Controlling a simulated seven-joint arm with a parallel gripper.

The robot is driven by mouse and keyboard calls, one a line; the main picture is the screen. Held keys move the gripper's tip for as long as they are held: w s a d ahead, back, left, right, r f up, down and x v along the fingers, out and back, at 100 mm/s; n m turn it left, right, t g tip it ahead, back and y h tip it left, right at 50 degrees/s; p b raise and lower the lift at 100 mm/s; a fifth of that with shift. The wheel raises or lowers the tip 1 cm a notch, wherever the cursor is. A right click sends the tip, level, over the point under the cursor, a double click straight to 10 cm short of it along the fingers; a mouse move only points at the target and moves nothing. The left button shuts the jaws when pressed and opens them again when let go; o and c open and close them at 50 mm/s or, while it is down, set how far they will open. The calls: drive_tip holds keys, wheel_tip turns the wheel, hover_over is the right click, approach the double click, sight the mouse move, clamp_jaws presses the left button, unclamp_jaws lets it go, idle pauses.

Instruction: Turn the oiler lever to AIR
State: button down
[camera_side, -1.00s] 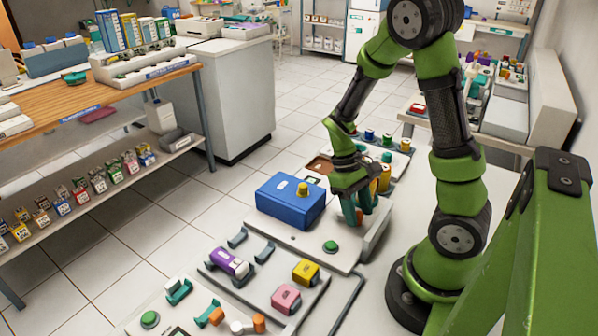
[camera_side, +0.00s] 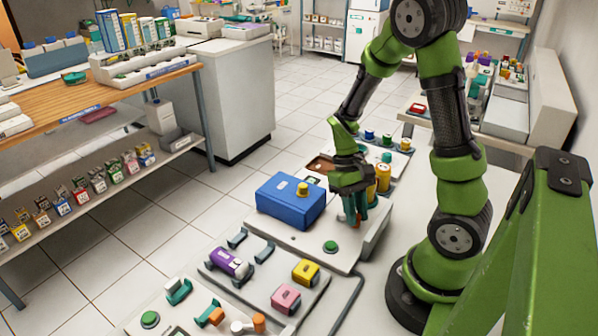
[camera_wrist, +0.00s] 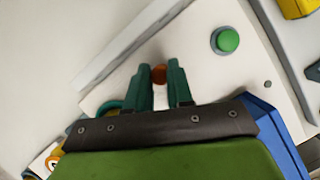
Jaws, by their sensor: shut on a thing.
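An orange-red knob, which looks like the end of the oiler lever (camera_wrist: 159,74), sits between the two teal fingers of my gripper (camera_wrist: 160,76) in the wrist view. My gripper (camera_side: 353,216) is shut on it and points down over the white base unit (camera_side: 295,238) in the side view. The rest of the lever and any AIR marking are hidden by the fingers or too small to read. A blue box (camera_side: 290,204) with a yellow knob (camera_side: 302,189) stands on the same unit, left of my gripper.
A green button (camera_side: 330,246) is on the unit in front of my gripper. A yellow cylinder (camera_side: 383,178) stands close behind it on the right. A tray with a purple cylinder (camera_side: 229,262), a yellow block (camera_side: 306,271) and a pink block (camera_side: 286,298) lies nearer the camera.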

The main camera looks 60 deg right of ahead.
drive_tip(key=m, duration=0.1)
drive_tip(key=a+m+y, duration=0.1)
drive_tip(key=m, duration=0.1)
drive_tip(key=m+t, duration=0.1)
drive_tip(key=shift+w+a, duration=0.2)
drive_tip(key=shift+w, duration=0.1)
drive_tip(key=shift+w+a+m+t+y, duration=0.2)
drive_tip(key=shift+m+t, duration=0.1)
drive_tip(key=shift+m, duration=0.55)
drive_tip(key=shift+w+a+m+t+y, duration=0.1)
drive_tip(key=shift+a+m+t+y, duration=0.15)
drive_tip(key=shift+m, duration=0.6)
drive_tip(key=shift+w, duration=0.1)
drive_tip(key=c, duration=1)
unclamp_jaws()
drive_tip(key=v, duration=1.7)
drive_tip(key=shift+s, duration=0.2)
drive_tip(key=shift+d+f, duration=0.1)
drive_tip(key=shift+d, duration=0.05)
